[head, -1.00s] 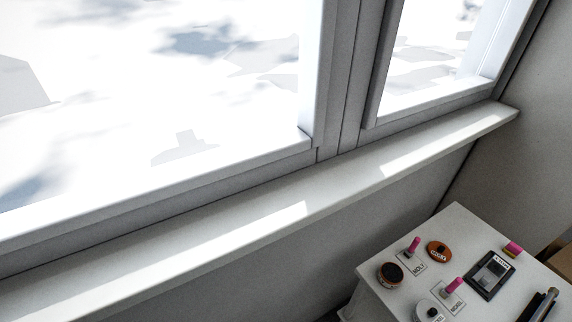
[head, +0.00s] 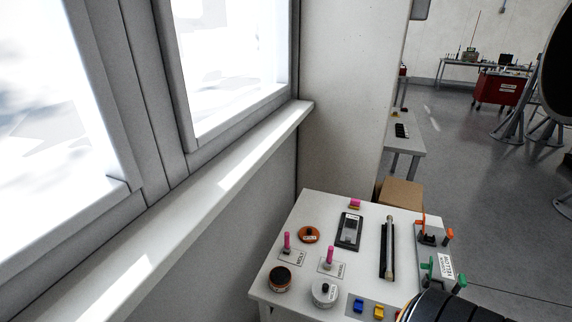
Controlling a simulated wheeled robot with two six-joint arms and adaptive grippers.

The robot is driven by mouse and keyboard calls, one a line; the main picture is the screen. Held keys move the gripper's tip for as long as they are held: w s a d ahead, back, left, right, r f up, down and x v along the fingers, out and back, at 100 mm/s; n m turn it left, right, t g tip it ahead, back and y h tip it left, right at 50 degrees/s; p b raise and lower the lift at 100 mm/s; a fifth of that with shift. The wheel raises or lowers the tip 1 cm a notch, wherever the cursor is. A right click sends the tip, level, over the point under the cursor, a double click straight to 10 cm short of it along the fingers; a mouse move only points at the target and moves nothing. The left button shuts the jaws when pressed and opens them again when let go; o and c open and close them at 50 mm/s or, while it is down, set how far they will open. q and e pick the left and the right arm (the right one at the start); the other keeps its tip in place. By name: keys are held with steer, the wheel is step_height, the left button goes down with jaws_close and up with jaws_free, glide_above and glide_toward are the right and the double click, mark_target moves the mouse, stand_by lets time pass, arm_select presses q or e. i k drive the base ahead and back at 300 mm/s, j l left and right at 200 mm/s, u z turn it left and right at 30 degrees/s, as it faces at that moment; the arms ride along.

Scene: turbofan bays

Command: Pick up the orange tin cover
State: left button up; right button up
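A dark round tin (head: 279,282) with a brownish top and a label stands nearer the front left corner. A pale grey tin (head: 324,294) with a dark knob stands to its right. Neither of my grippers can be made out in the head view.
Pink-handled pieces (head: 329,258) on labelled cards stand close to the cover. A black device (head: 349,231) and a long dark tray (head: 387,248) lie to the right. A dark ribbed shape (head: 440,308) covers the front right. A window sill (head: 200,195) runs along the left.

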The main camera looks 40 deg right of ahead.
mark_target(307, 234)
steer(key=z, duration=1.55)
